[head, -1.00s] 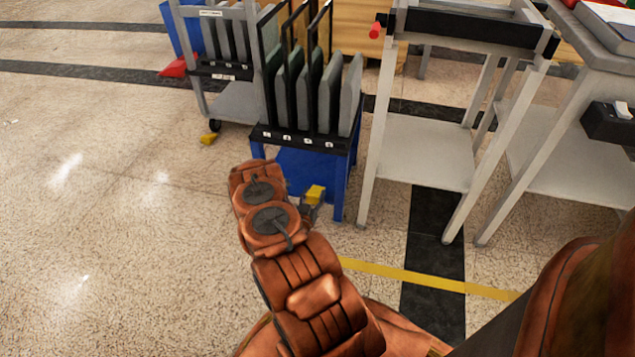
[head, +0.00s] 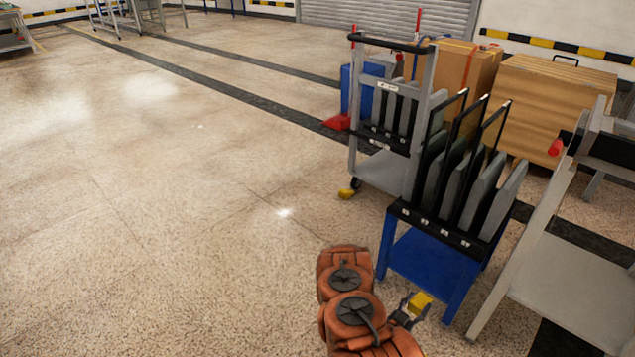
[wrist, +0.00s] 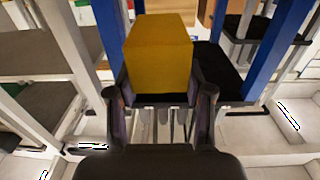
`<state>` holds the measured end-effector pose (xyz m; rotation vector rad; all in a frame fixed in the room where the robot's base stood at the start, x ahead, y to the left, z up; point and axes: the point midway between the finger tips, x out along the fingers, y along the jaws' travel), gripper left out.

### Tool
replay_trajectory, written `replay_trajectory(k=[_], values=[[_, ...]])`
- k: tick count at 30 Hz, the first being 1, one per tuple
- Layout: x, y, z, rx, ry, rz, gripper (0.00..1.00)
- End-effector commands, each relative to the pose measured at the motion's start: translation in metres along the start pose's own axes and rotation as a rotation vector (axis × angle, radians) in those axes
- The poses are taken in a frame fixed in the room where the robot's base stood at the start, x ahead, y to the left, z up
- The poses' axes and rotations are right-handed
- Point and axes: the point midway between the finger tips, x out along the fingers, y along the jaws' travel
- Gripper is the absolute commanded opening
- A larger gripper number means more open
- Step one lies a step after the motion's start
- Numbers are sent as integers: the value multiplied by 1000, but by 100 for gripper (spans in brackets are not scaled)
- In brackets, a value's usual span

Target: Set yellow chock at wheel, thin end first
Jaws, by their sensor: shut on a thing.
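My gripper (head: 408,313) is shut on a yellow chock (head: 420,302), low in front of the blue-legged rack. In the wrist view the yellow chock (wrist: 158,55) stands between the two fingers, its broad face toward the camera. Which end is thin cannot be told. The grey cart (head: 384,170) stands behind and to the left of the rack. A wheel (head: 354,183) shows at its near left corner. Another yellow chock-like piece (head: 346,194) lies on the floor at that wheel. My gripper is well apart from the wheel.
The blue rack (head: 416,258) holding several grey panels stands just beyond my gripper. A grey table frame (head: 560,270) is to the right. A red wedge-shaped item (head: 337,122) lies behind the cart. The floor to the left is open.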

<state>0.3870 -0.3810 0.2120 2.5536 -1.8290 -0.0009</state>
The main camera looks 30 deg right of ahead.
Motion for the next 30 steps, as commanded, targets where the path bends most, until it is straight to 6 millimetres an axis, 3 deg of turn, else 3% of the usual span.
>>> replay_trajectory(k=[4,8,14,21,30], values=[[1,-8,-1,2,2,-10,12],[2,-40,-5,7,5,-48,12],[-1,-125,-24,8,2,-163,12],[-14,-227,-69,8,6,-328,12],[-40,-318,-133,4,7,-516,12]])
